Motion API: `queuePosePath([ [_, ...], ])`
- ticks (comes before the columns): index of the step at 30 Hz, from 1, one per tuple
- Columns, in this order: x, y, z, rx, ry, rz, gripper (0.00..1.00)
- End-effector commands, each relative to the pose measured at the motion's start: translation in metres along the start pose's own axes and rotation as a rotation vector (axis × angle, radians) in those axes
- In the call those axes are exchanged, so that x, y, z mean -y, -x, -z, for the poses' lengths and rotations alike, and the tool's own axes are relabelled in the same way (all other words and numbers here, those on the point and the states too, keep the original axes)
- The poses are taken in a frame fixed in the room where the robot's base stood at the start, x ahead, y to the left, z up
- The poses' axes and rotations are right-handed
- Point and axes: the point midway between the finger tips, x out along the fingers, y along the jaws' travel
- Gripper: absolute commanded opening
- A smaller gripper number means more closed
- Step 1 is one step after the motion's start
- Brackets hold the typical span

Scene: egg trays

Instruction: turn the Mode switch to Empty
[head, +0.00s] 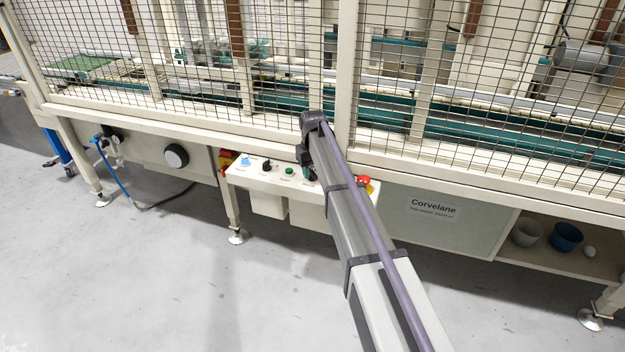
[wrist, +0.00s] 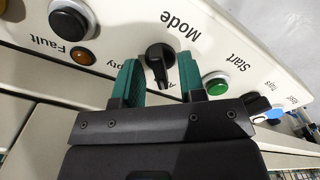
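The Mode switch (wrist: 159,54) is a black rotary knob on a cream control panel (wrist: 232,62), seen upside down in the wrist view. Its handle runs roughly up and down the picture. The label ending in "pty" lies left of the handle, partly hidden by a finger. Another label starting with "A" lies just to its right. My gripper (wrist: 159,61) is open, with one green finger on each side of the knob and gaps showing between. In the head view my gripper (head: 307,168) is over the panel and hides the switch.
The green Start button (wrist: 215,84) is close beside one finger, and the orange Fault lamp (wrist: 82,56) is on the other side. A red button (head: 364,180) stands at the panel's right end. A mesh guard (head: 290,95) rises behind the panel.

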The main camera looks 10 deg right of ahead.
Motion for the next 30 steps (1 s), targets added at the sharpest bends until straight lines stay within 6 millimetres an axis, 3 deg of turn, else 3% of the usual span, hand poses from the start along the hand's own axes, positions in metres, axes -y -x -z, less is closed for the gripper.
queuePosePath([
  [5,0.0000,0.0021,0.0000,0.000,0.000,0.000,0.36],
  [16,0.0000,0.0020,-0.0001,0.000,0.000,0.000,0.01],
  [30,0.0000,0.0019,-0.0001,0.000,-0.040,0.000,0.00],
])
